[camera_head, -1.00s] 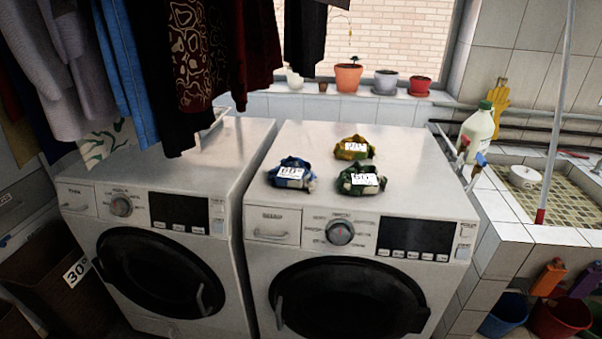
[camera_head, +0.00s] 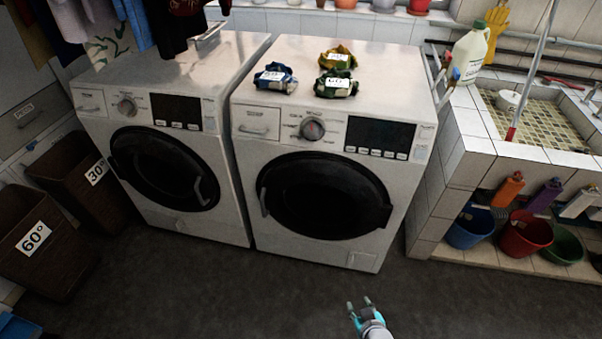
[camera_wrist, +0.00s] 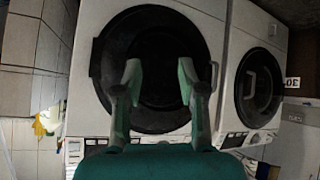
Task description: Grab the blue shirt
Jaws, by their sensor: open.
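The blue shirt (camera_head: 284,74) is a small folded bundle with a white label, lying on top of the right washing machine (camera_head: 370,75) near its front left. A yellow bundle (camera_head: 338,55) and a green one (camera_head: 335,87) lie to its right, with labels too. My gripper (camera_head: 358,303) is at the bottom of the head view, in front of the machine and well below its top. In the wrist view my gripper (camera_wrist: 159,72) is open and empty, facing the round door. I cannot make out the blue shirt in the wrist view.
A second washing machine (camera_head: 165,140) stands on the left. Dark baskets marked 30° (camera_head: 88,185) and 60° (camera_head: 35,250) stand further left. A tiled sink (camera_head: 545,130) is at right, with buckets below. Hanging clothes are at upper left. The floor ahead is clear.

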